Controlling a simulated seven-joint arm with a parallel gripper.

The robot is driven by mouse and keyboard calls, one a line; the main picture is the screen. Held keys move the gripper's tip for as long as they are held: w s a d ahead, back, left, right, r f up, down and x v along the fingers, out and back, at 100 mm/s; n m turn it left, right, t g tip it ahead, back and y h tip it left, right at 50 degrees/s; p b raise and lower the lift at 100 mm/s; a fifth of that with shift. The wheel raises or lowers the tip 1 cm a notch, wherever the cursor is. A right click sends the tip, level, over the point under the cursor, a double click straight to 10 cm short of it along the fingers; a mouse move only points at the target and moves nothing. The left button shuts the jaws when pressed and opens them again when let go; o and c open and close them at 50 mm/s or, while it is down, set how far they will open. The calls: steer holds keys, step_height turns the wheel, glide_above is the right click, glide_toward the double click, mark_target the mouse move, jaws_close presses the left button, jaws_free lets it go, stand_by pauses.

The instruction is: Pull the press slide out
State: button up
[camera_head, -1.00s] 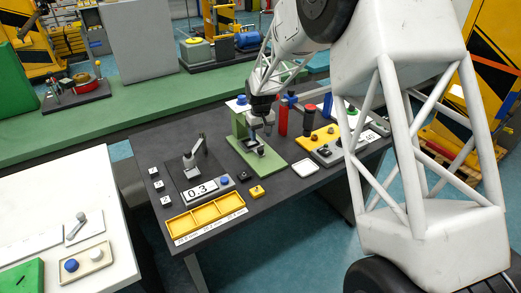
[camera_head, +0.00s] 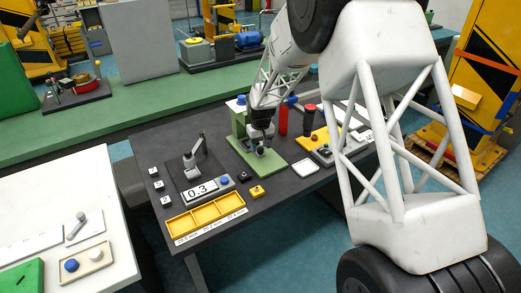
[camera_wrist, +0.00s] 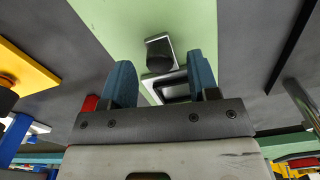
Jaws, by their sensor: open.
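The green press (camera_head: 238,122) stands on a green base plate (camera_head: 272,164) in the middle of the dark table. The knob also shows low at the press front in the head view (camera_head: 260,151). My gripper (camera_wrist: 161,68) is open and empty, with its two teal fingers apart over the slide and the knob between and beyond the tips in the picture. I cannot tell whether a finger touches it. My wrist (camera_head: 262,120) hides part of the press.
A gauge with a 0.3 display (camera_head: 201,189) and a yellow divided tray (camera_head: 206,216) stand left of the press. A red cylinder (camera_head: 283,121) and a yellow fixture (camera_head: 318,139) are to its right.

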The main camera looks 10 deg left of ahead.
steer(key=shift+f, duration=1.1)
jaws_close()
